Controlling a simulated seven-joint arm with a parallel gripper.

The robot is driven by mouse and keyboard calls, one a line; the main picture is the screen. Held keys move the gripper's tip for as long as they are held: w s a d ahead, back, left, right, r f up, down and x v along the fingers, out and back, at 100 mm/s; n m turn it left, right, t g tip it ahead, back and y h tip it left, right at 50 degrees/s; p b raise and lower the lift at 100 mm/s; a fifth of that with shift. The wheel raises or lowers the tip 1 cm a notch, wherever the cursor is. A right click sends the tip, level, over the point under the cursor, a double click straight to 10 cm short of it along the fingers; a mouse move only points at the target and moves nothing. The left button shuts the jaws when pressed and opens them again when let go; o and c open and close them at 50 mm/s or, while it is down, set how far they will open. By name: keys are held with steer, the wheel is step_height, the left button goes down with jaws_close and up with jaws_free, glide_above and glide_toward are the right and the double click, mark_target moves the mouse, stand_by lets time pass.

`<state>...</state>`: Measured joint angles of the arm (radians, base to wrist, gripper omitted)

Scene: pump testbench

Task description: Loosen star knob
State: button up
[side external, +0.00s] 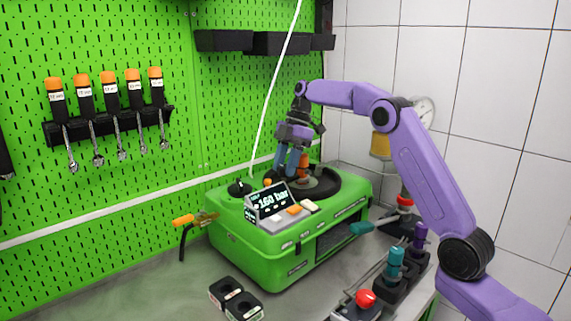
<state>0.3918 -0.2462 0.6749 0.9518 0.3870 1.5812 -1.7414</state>
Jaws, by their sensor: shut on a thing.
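My gripper (289,174) points down from the purple arm, with blue fingers over the round black plate on top of the green pump testbench (240,240). It is shut on the orange star knob (304,160), which shows just to the right of the fingers. The fingers hide most of the knob and its seat. The knob appears upright near the middle of the plate (325,184). The display (268,202) in front reads 160 bar.
A black knob (239,188) stands on the testbench's left corner. A red button (365,299) and teal and purple-handled tools (397,262) stand front right. Several orange-capped wrenches (109,105) hang on the green pegboard.

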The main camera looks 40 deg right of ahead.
steer(key=o, duration=1)
steer(key=shift+o, duration=0.2)
steer(key=shift+r, duration=0.1)
steer(key=v, duration=0.7)
steer(key=shift+r, duration=0.15)
steer(key=shift+d, duration=0.15)
